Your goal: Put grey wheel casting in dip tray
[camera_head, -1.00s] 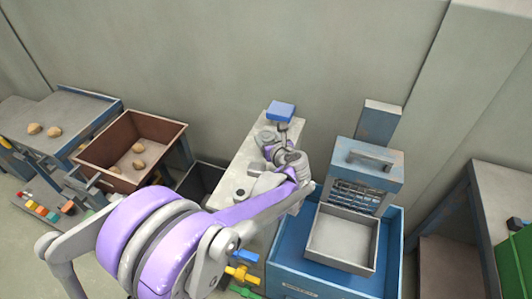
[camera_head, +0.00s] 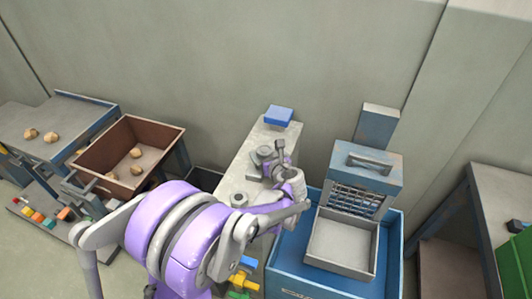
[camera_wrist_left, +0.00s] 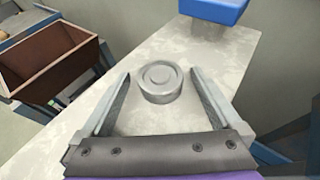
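The grey wheel casting (camera_wrist_left: 160,80) is a low round disc with a raised centre, lying flat on the pale bench top (camera_wrist_left: 210,60). In the left wrist view it sits between the tips of my left gripper's spread fingers (camera_wrist_left: 158,85), with gaps at both sides. In the head view the casting (camera_head: 263,152) lies beside the left gripper (camera_head: 273,163), partly hidden by it. A shallow grey open tray (camera_head: 342,240), apparently the dip tray, is empty at right, in front of a blue caged unit. My right gripper is not in view.
A blue block (camera_head: 279,113) stands at the bench's far end. Another small grey round part (camera_head: 239,200) is nearer on the bench. A blue basin (camera_head: 292,262) surrounds the tray. A brown bin (camera_head: 160,130) with tan lumps stands left.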

